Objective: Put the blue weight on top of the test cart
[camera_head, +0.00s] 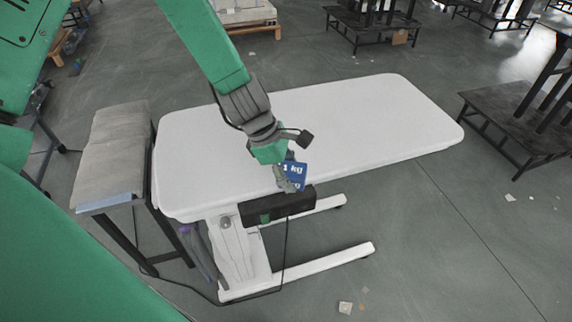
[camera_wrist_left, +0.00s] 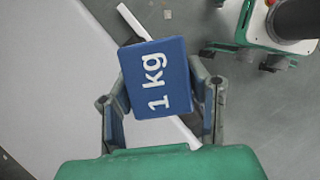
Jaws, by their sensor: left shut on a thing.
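The blue weight (camera_head: 294,172), marked "1 kg", is held in my left gripper (camera_head: 284,180). In the left wrist view the weight (camera_wrist_left: 155,82) sits between the two fingers of the gripper (camera_wrist_left: 160,98), which are shut on its sides. The test cart (camera_head: 370,120) has a long white top on a white column base. In the head view the weight overlaps the cart's near edge. In the wrist view the cart top (camera_wrist_left: 50,70) lies to the left, with floor and a white leg behind the weight. My right gripper is not in view.
The cart top is bare. A black box (camera_head: 276,206) with a cable hangs under its near edge. A grey padded bench (camera_head: 115,150) stands close on the left. A dark low table (camera_head: 520,120) stands on the right.

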